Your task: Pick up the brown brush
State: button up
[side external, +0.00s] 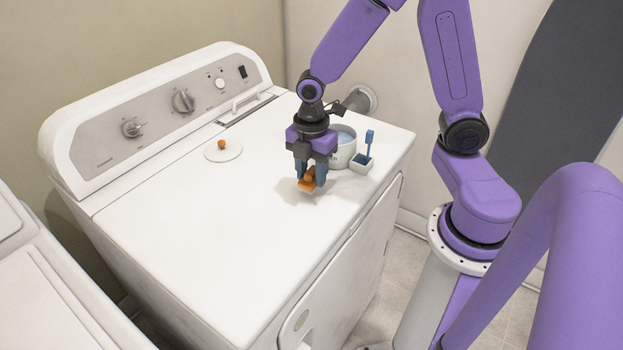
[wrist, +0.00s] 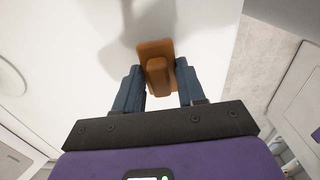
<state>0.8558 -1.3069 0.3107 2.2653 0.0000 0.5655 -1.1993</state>
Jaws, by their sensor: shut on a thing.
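The brown brush (side external: 309,183) is orange-brown, with a flat block and a raised grip on top. It is between the fingers of my gripper (side external: 310,176), over the white top of the machine near its front edge. In the wrist view the brush (wrist: 155,72) shows its grip between the two blue-grey fingers of my gripper (wrist: 158,92), which is shut on it. I cannot tell for sure whether the brush touches the surface or hangs just above it. The fingers hide part of the brush in the side view.
A white plate (side external: 215,151) with a small orange-brown item (side external: 221,144) lies at the left. The machine's front top (side external: 200,215) is clear.

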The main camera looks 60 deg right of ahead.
jog(key=s+r, duration=1)
jog(key=s, duration=0.4)
jog(key=shift+d, duration=0.45)
jog(key=shift+r, duration=0.1)
